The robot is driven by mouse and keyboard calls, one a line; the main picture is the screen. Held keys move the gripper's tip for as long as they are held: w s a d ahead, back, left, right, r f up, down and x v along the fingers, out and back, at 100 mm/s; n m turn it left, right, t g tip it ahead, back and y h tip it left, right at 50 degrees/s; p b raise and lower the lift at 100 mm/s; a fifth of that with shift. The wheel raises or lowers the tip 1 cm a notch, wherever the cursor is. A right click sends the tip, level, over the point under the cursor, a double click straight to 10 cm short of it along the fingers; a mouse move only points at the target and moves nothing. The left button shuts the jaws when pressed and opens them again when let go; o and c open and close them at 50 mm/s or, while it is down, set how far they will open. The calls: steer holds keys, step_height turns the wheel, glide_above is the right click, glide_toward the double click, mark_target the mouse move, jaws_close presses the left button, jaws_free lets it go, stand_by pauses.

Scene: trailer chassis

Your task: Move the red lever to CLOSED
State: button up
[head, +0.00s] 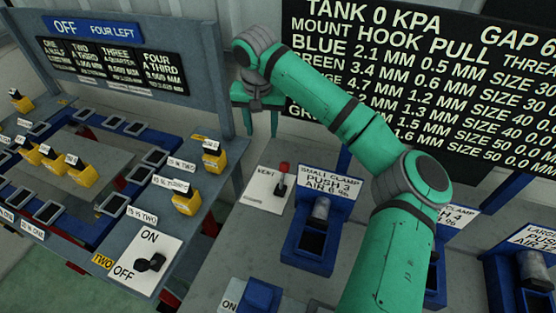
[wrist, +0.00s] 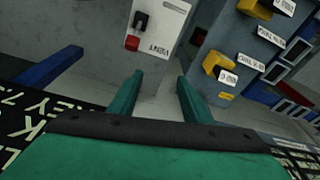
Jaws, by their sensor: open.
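A small lever with a red knob (head: 284,167) stands on a white plate (head: 262,195) marked VENT in the head view. Its shaft looks close to upright, and I cannot read a CLOSED mark. In the wrist view, a red knob (wrist: 132,43) with a black part beside it shows on a white plate (wrist: 168,30), up and left of my fingers. My gripper (head: 258,130) is open and empty, above and behind the lever in the head view, apart from it. Both fingers of my gripper (wrist: 158,79) show in the wrist view with only grey surface between them.
A blue small clamp station (head: 320,235) stands just right of the plate. A grey panel with yellow blocks (head: 187,202) and a black ON/OFF switch (head: 150,263) is at left. A black text board (head: 430,80) stands behind my arm.

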mark_target(285, 163)
steer(key=s+d+f+m+g, duration=0.1)
steer(key=d+f+m+g, duration=0.15)
steer(key=d, duration=0.45)
steer(key=shift+t, duration=0.25)
steer(key=f, duration=1)
steer(key=shift+s+a, duration=0.15)
steer(key=shift+a, duration=0.15)
steer(key=shift+d+f, duration=0.15)
steer(key=shift+f, duration=0.35)
jaws_close()
